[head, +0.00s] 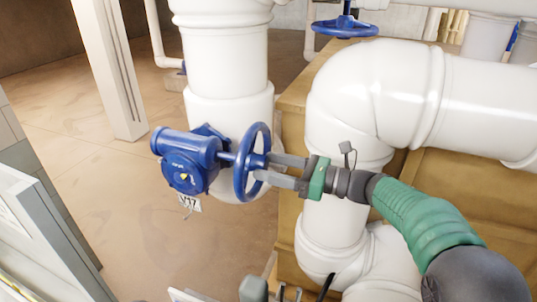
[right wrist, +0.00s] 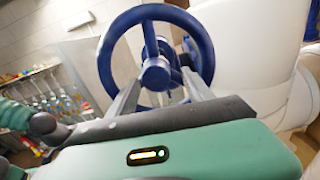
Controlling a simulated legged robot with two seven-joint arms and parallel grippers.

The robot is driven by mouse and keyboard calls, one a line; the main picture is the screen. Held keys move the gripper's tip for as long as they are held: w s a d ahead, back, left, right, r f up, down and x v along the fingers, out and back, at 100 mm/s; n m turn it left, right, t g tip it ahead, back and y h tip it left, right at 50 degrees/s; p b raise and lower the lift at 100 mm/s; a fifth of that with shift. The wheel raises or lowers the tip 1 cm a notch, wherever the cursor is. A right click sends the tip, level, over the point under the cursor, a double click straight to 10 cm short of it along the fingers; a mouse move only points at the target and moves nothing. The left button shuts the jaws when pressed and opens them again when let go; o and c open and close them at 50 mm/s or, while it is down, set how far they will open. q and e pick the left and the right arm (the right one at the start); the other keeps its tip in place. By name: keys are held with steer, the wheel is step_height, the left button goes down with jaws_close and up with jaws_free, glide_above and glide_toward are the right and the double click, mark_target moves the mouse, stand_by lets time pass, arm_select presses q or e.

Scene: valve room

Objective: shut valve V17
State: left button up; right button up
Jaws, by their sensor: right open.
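Valve V17 has a blue gearbox body (head: 187,160) on a white vertical pipe, with a tag reading V17 (head: 189,203) below it. Its blue handwheel (head: 241,180) stands upright on the right end of the valve's shaft. My right gripper (head: 265,168) is open at the handwheel, reaching in from the right. In the right wrist view the handwheel (right wrist: 150,32) faces me, and my two fingers (right wrist: 161,78) lie apart, one either side of the hub, overlapping the wheel's lower half. I cannot tell whether they touch it.
A thick white elbow pipe (head: 385,90) stands close beside my right arm. Another blue handwheel (head: 345,27) is at the back. A tan block (head: 292,100) stands behind the pipes. A grey panel (head: 45,240) is at the lower left. Open floor (head: 90,170) lies left of the valve.

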steer(key=shift+s+a+r, duration=0.1)
steer(key=shift+s+a, duration=0.05)
steer(key=shift+a, duration=0.35)
steer(key=shift+w, duration=0.2)
steer(key=c, duration=0.5)
jaws_close()
